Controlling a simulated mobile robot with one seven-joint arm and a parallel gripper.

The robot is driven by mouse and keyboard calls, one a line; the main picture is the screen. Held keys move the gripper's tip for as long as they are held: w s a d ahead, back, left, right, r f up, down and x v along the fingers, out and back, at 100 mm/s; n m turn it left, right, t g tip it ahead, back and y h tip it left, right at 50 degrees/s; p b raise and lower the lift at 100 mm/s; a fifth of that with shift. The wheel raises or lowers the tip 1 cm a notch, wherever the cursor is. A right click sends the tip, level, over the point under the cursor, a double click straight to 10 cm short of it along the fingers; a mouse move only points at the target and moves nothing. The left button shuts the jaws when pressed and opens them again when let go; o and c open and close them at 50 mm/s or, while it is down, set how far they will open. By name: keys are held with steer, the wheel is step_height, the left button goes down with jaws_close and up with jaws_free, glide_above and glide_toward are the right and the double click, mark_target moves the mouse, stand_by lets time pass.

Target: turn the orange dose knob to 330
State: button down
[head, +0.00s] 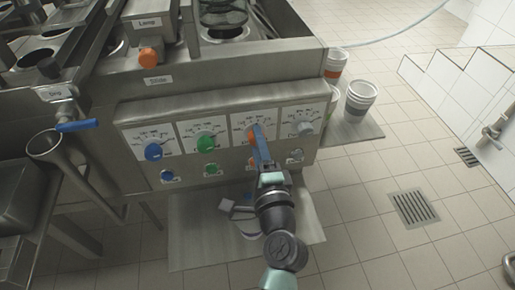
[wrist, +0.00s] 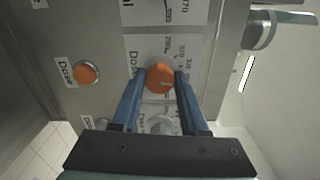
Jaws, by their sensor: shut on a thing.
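The orange dose knob (wrist: 160,78) sits on a white dial plate with printed numbers, marked Dose. In the wrist view my gripper (wrist: 161,82) has its two blue fingers on either side of the knob, shut on it. In the head view the orange knob (head: 252,133) is the third large knob from the left, partly hidden behind my gripper (head: 256,135). The knob's pointer and the number it points to are too small to read for certain.
A blue knob (head: 153,152) and a green knob (head: 205,142) are to the left, a grey knob (head: 305,127) to the right. A smaller orange button (wrist: 86,73) marked Dose is beside the dial. Cup stacks (head: 358,99) stand on a shelf at the right.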

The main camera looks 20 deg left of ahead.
steer(key=shift+f+n+b, duration=0.1)
steer(key=shift+n+b, duration=1.3)
steer(key=shift+n, duration=0.8)
steer(key=shift+c, duration=2.1)
jaws_free()
steer(key=v, duration=1.3)
